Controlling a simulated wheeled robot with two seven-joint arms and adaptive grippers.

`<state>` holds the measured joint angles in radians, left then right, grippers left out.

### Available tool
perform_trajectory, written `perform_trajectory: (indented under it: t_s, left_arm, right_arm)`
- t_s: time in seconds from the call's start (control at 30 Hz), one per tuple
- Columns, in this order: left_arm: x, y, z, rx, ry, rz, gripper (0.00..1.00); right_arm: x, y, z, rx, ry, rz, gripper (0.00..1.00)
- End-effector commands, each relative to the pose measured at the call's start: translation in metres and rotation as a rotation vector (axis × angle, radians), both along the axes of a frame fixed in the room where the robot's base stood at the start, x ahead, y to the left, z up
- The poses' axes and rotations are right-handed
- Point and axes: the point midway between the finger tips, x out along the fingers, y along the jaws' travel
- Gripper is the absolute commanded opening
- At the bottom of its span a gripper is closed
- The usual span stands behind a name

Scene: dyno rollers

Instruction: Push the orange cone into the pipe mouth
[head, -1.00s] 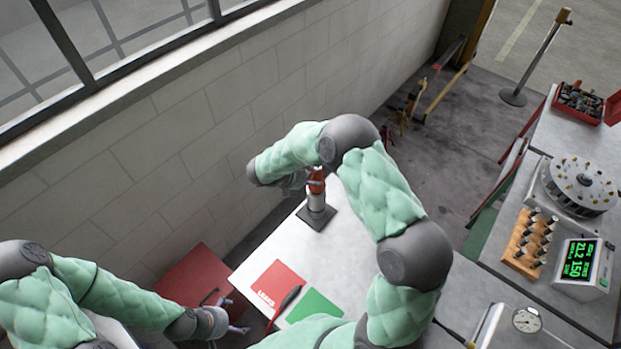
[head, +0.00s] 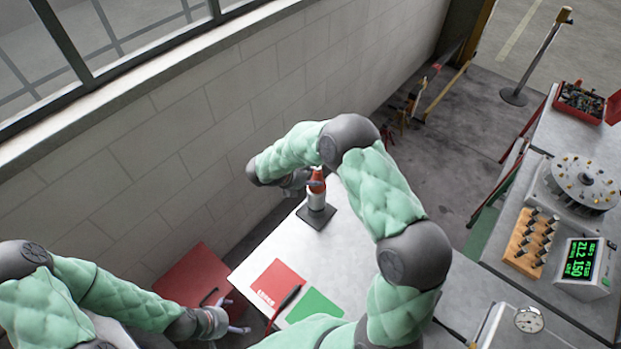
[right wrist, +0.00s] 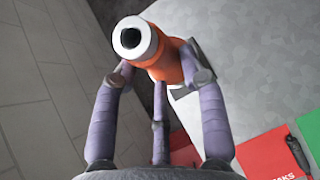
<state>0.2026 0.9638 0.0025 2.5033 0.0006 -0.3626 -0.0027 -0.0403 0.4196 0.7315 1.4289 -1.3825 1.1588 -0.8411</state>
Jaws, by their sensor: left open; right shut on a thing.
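The orange cone (head: 317,185) stands upright over a pale cylinder (head: 317,199) on a dark square base (head: 316,216), near the far corner of the white table. In the right wrist view the orange body (right wrist: 168,66) has a white end with a dark round hole facing the camera. My right gripper (right wrist: 160,75) is shut on the cone, with fingers on both sides. In the head view my right gripper (head: 308,184) reaches it from the left. The pipe mouth is hidden or cannot be told apart. My left gripper (head: 236,315) is open and empty at the lower left.
A red mat (head: 276,280) and a green mat (head: 315,305) lie on the table, with a dark-handled tool (head: 285,305) between. A block wall runs along the left. The right bench holds a round rack (head: 580,183), a wooden peg block (head: 530,243) and a green display (head: 583,262).

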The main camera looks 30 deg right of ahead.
Motion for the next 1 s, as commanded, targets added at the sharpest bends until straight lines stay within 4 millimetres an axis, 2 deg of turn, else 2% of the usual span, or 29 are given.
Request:
perform_trajectory:
  t_s: [0.5, 0.53, 0.6, 0.63, 1.0]
  left_arm:
    - [0.0, 0.0, -0.0064, 0.0, 0.0, 0.0, 1.0]
    - [0.0, 0.0, -0.006, 0.0, 0.0, 0.0, 1.0]
    - [0.0, 0.0, -0.0056, 0.0, 0.0, 0.0, 1.0]
    - [0.0, 0.0, -0.0056, 0.0, 0.0, 0.0, 1.0]
    - [0.0001, 0.0, -0.0056, 0.0, 0.0, 0.0, 1.0]
  right_arm:
    - [0.0002, -0.0001, -0.0069, -0.001, 0.0, 0.0, 0.08]
    - [0.0003, -0.0001, -0.0064, -0.001, 0.0, 0.0, 0.48]
    - [0.0002, -0.0001, -0.0061, -0.001, -0.001, -0.001, 0.68]
    - [0.0002, -0.0001, -0.0061, 0.0, 0.0, 0.0, 0.7]
    - [0.0, 0.0017, -0.0048, 0.0, -0.001, 0.001, 0.7]
